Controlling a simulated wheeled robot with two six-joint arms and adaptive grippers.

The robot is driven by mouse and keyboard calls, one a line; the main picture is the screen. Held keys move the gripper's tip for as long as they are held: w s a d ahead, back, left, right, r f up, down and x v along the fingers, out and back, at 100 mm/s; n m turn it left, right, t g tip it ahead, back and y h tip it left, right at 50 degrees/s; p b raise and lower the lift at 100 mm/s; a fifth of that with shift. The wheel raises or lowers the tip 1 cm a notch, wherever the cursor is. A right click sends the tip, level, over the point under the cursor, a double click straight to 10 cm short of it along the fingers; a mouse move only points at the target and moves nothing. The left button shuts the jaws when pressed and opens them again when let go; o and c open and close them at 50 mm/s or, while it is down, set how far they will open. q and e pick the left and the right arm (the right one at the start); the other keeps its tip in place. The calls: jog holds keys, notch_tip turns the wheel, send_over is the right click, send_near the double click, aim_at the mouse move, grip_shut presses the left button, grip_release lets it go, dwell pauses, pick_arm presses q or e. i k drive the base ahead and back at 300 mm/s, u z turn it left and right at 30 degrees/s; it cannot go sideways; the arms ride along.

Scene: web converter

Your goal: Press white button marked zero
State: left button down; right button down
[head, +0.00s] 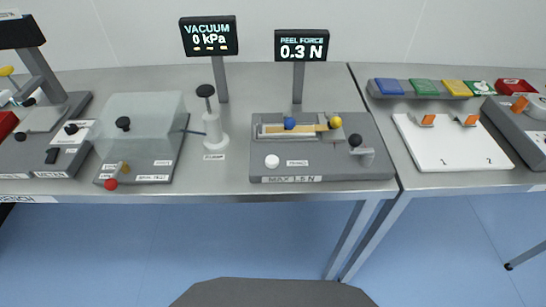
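A white round button (271,161) sits on the front left of a dark grey device (345,171) in the middle of the bench. A small label plate (297,162) lies just right of the button; its lettering is too small to read. The device's front plate (291,179) seems to read "MAX 1.5 N". Behind it a black display (301,46) reads "REEL FORCE 0.3 N". Nothing touches the button. Neither of my grippers is in view.
Left of the device stand a white plunger (215,132) with a black knob and a clear-covered box (139,120). A vacuum display (209,36) reads 0 kPa. A lever with a black knob (355,140) is at the device's right. A white board (453,153) lies farther right.

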aim_at(272, 162)
jog(key=z, duration=0.5)
jog(key=k, duration=1.2)
jog(key=z, duration=0.75)
jog(key=i, duration=0.65)
jog(key=u, duration=0.1)
